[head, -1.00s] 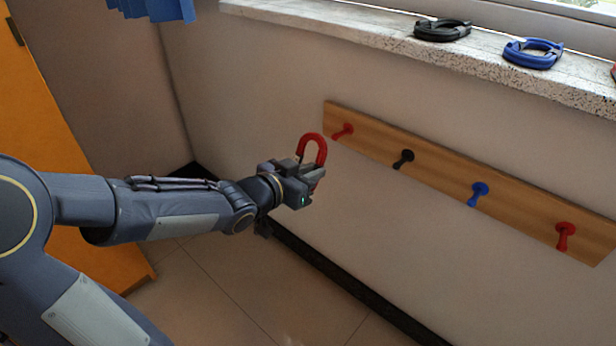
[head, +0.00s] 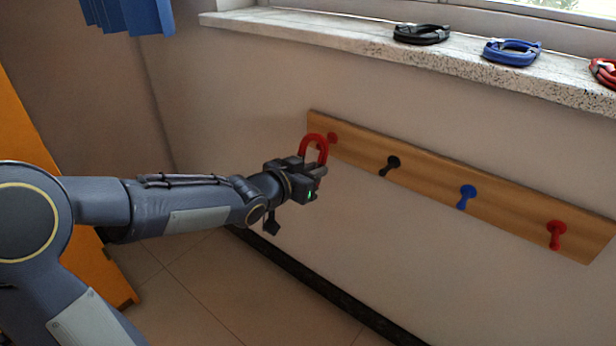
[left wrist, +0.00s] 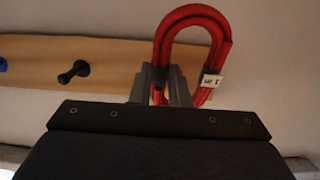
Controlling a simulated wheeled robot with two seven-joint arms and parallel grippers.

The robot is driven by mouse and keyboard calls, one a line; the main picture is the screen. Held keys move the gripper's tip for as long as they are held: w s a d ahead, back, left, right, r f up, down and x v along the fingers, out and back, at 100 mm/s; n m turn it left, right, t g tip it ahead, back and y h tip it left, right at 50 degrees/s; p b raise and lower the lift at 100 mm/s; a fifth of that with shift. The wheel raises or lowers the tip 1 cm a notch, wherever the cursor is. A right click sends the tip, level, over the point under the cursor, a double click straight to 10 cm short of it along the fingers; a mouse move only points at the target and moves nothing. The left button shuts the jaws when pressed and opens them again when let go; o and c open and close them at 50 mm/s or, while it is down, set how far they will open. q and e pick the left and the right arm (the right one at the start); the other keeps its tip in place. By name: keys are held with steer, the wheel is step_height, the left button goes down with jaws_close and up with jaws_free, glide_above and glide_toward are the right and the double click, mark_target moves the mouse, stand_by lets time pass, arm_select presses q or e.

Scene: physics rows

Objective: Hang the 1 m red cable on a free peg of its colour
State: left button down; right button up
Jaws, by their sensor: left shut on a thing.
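My left gripper (head: 318,172) is shut on the red cable (head: 316,138), a looped coil standing up above the fingers. In the left wrist view the red cable (left wrist: 193,14) carries a white tag reading 1 m. The wooden peg rail (head: 430,174) is on the wall. Its left red peg (head: 332,139) is just behind the loop and partly hidden by it; I cannot tell whether they touch. A black peg (head: 390,165), a blue peg (head: 466,196) and a right red peg (head: 556,234) are bare. My right gripper is not in view.
A stone window sill (head: 330,35) runs above the rail. On it lie a black coil (head: 422,34), a blue coil (head: 511,51) and another red coil (head: 604,72). An orange cabinet (head: 115,270) stands at the left. The wall below the rail is clear.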

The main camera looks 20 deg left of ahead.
arm_select(q)
steer(key=shift+w+d+b, duration=0.2)
steer(key=shift+w+d, duration=0.05)
steer(key=shift+w, duration=0.4)
steer(key=shift+w+d+b, duration=0.15)
steer(key=shift+w+d, duration=0.1)
steer(key=shift+w, duration=0.35)
steer(key=shift+w+d+f+b, duration=0.2)
steer(key=shift+w+f+b, duration=0.4)
steer(key=shift+w, duration=0.05)
steer(key=c, duration=1.3)
jaws_free()
